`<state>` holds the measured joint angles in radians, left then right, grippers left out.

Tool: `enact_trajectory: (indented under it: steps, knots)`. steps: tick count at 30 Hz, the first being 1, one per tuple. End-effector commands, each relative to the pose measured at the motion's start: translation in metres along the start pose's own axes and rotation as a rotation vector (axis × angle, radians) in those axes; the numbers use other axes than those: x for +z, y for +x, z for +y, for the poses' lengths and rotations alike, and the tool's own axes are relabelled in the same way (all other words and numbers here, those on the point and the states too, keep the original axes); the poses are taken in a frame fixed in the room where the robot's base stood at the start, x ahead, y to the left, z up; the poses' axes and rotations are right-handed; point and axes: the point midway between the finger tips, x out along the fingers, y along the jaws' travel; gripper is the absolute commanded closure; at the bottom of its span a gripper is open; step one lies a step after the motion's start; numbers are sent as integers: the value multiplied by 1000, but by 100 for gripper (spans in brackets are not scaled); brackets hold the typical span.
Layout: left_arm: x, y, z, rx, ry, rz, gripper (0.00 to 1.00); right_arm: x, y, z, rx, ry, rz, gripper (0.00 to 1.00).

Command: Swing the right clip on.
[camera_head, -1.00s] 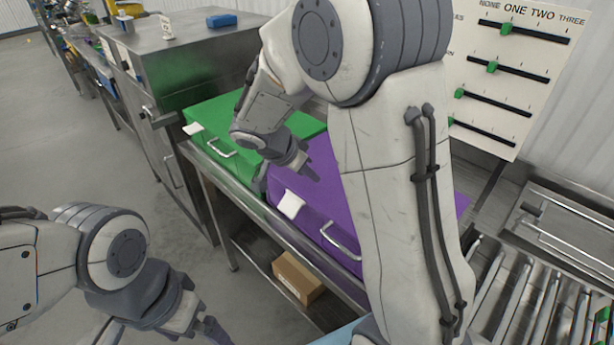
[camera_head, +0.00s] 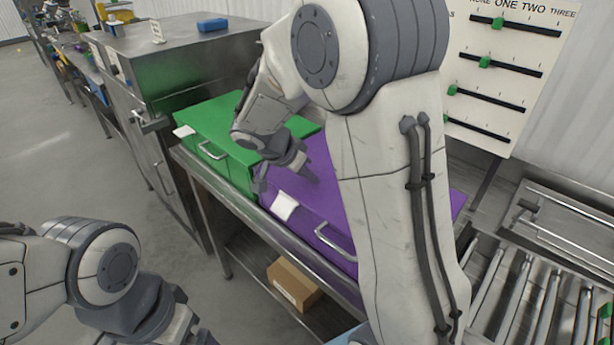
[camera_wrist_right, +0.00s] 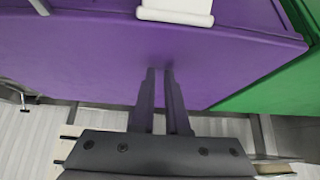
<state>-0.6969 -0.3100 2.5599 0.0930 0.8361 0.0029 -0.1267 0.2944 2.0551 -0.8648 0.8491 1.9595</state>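A purple box (camera_head: 310,205) stands on the metal bench with its lid down. A white clip (camera_head: 284,206) sits on its front upper edge, left of its metal handle (camera_head: 335,241); the clip also shows at the top of the right wrist view (camera_wrist_right: 176,12). My right arm hides the box's right front, so no clip is visible there. My right gripper (camera_head: 311,178) is over the purple lid; in the wrist view its fingers (camera_wrist_right: 160,72) are almost together, empty, and apart from the clip. My left gripper (camera_head: 198,335) is partly cut off at the bottom edge.
A green box (camera_head: 215,125) with its own white clip (camera_head: 184,131) stands left of the purple one. A roller conveyor (camera_head: 530,295) is at right, below a slider board (camera_head: 510,75). A cardboard box (camera_head: 294,284) lies on the lower shelf.

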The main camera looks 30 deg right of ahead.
Motion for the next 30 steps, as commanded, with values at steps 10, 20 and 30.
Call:
enact_trajectory:
  steps: [10, 20, 30]
  knots:
    - [1, 21, -2, 0, 0, 0, 5, -1, 22, 2, 6, 0, -2, 88]
    - [2, 32, -2, 0, 0, 0, 5, -4, 34, 4, 10, 2, -7, 88]
    - [2, 32, -2, 0, 0, 0, 5, -3, 35, 5, 13, 3, -8, 11]
